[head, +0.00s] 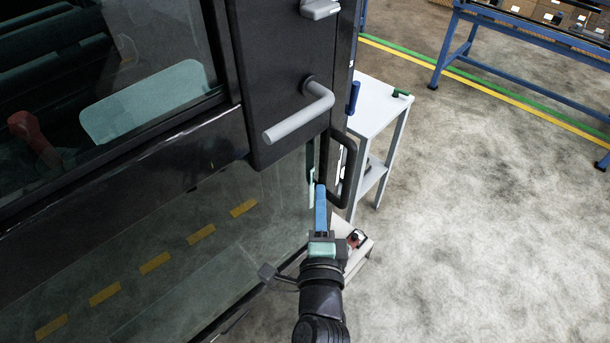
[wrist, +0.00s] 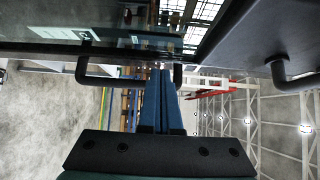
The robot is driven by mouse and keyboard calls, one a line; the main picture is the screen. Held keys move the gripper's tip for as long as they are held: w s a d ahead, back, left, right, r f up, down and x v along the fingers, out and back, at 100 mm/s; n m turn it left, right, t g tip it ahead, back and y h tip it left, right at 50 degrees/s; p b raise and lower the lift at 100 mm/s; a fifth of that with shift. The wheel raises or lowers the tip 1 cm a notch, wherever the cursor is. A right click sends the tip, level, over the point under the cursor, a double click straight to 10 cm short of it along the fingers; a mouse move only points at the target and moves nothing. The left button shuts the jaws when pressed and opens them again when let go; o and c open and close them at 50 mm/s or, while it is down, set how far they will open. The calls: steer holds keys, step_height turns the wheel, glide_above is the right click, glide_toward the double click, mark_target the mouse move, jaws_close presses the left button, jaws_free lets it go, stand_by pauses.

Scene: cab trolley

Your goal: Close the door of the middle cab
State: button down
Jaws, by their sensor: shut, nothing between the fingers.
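A dark cab door (head: 205,145) with glass panes fills the left half of the head view. Its grey lever handle (head: 305,113) sits on a black lock panel near the door's right edge. A black bar handle (head: 347,178) is lower, at that edge. My gripper (head: 320,190) has blue fingers, shut and empty, just left of the bar handle and below the lock panel. In the wrist view the fingertips (wrist: 163,74) point at the door's edge, with the bar handle (wrist: 92,76) at left and the lever handle (wrist: 282,75) at right. Contact and how far the door stands open cannot be told.
A white trolley (head: 375,105) stands behind the door's right edge, with a green-handled item on top. A low white step (head: 358,250) with a small red item is beside my gripper. A blue-framed table (head: 460,45) is at the back right. The concrete floor at right is clear.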

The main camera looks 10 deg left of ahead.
steer(key=shift+w+a+p, duration=1.6)
steer(key=shift+w+a, duration=0.05)
steer(key=shift+w, duration=0.3)
